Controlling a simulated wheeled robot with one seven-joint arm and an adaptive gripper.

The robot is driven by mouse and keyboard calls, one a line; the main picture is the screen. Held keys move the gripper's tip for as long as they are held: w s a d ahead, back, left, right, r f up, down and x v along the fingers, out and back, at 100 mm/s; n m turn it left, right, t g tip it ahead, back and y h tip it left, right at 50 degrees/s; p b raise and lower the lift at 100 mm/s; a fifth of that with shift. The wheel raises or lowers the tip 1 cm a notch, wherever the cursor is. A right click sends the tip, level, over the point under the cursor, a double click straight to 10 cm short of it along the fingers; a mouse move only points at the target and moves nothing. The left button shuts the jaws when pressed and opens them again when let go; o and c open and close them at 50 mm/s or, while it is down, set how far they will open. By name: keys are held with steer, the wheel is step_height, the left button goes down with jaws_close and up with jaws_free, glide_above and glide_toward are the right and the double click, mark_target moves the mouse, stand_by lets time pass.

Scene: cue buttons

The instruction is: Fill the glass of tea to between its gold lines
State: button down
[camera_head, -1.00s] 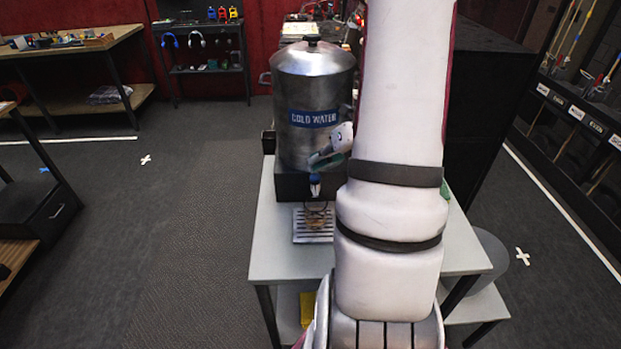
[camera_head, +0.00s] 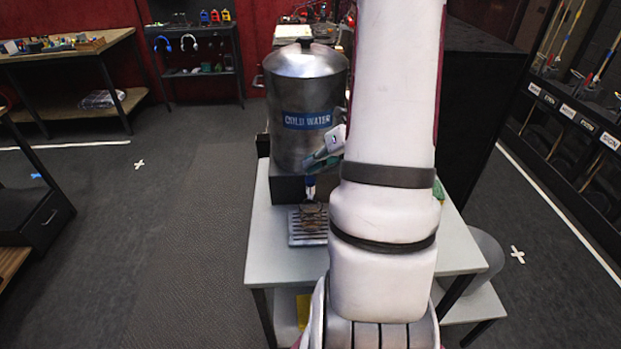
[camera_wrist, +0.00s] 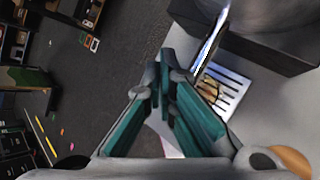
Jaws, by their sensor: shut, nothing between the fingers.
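A steel urn (camera_head: 305,88) with a blue "COLD WATER" label stands on a grey table. My gripper (camera_head: 312,163) is shut and empty, just above and beside the tap. In the wrist view my fingertips (camera_wrist: 168,62) are together, left of the tap; I cannot tell if they touch it.
The drip tray (camera_head: 308,238) sits near the left of the table (camera_head: 268,258). My arm hides the table's right part. A dark cabinet stands behind on the right. A grey round bin (camera_head: 487,250) is at the table's right.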

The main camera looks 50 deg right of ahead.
mark_target(313, 177)
steer(key=shift+f, duration=0.2)
stand_by(0.4)
steer(key=shift+f+b, duration=0.25)
steer(key=shift+b, duration=0.05)
steer(key=shift+f+b, duration=0.35)
steer(key=shift+f, duration=0.2)
stand_by(0.7)
steer(key=shift+r, duration=0.1)
stand_by(2.0)
steer(key=shift+r+p, duration=0.65)
steer(key=shift+r, duration=0.25)
steer(key=shift+r+p, duration=1.55)
steer(key=shift+r, duration=1)
